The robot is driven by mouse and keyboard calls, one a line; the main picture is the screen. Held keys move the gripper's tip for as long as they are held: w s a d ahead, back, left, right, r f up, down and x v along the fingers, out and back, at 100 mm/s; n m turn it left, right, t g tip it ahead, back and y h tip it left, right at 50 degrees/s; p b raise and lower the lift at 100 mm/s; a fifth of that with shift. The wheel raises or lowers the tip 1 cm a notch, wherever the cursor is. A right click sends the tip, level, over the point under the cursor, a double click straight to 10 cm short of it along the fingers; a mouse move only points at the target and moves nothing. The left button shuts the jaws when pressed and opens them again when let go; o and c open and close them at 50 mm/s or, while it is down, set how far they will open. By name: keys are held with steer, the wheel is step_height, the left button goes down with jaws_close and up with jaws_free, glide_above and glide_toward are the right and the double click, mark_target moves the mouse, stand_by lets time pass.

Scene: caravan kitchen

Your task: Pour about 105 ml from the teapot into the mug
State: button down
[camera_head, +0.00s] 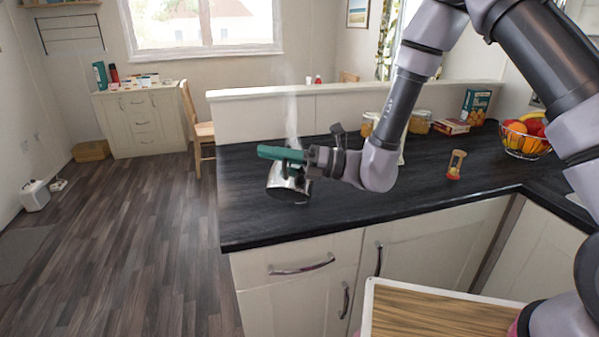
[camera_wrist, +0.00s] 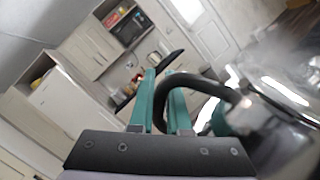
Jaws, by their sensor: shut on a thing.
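The teapot (camera_head: 287,190) is a shiny metal pot at the left part of the dark counter. My gripper (camera_head: 283,154) has green fingers and is at the teapot's top. In the wrist view my gripper (camera_wrist: 162,100) is shut on the teapot's dark curved handle (camera_wrist: 205,82). The teapot's metal body (camera_wrist: 285,100) fills the right of that view. The pot looks tilted; whether it touches the counter I cannot tell. Steam rises above it. I cannot make out the mug in either view; it may be hidden behind the pot or my arm.
The dark counter (camera_head: 350,215) is clear in front. Jars (camera_head: 420,122), a book stack (camera_head: 452,127) and a green box (camera_head: 475,107) stand at the back, by a low wall (camera_head: 255,120).

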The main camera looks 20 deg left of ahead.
steer(key=shift+w+r+m, duration=0.65)
steer(key=shift+r+m, duration=0.05)
steer(key=shift+w+r, duration=0.1)
steer(key=shift+w, duration=0.1)
steer(key=shift+w+a+r+m+t, duration=0.1)
steer(key=shift+w+r+m+t, duration=0.15)
steer(key=shift+w+r+m, duration=0.45)
steer(key=shift+w+a+r+m+t, duration=0.1)
steer(key=shift+w+r+m+t, duration=0.25)
steer(key=shift+w+m, duration=0.55)
stand_by(1.0)
steer(key=s+f+n, duration=0.1)
steer(key=s+n, duration=0.1)
steer(key=s+f+n+g, duration=0.1)
steer(key=s+f+n, duration=0.1)
steer(key=shift+s+d+f, duration=0.2)
steer(key=shift+s+f, duration=0.1)
steer(key=s+f+n+g, duration=0.1)
steer(key=s+f+n, duration=0.2)
steer(key=f+n, duration=0.1)
steer(key=shift+s+d+f+n+h, duration=0.15)
steer(key=shift+s+f+n+h, duration=0.25)
steer(key=shift+f, duration=0.05)
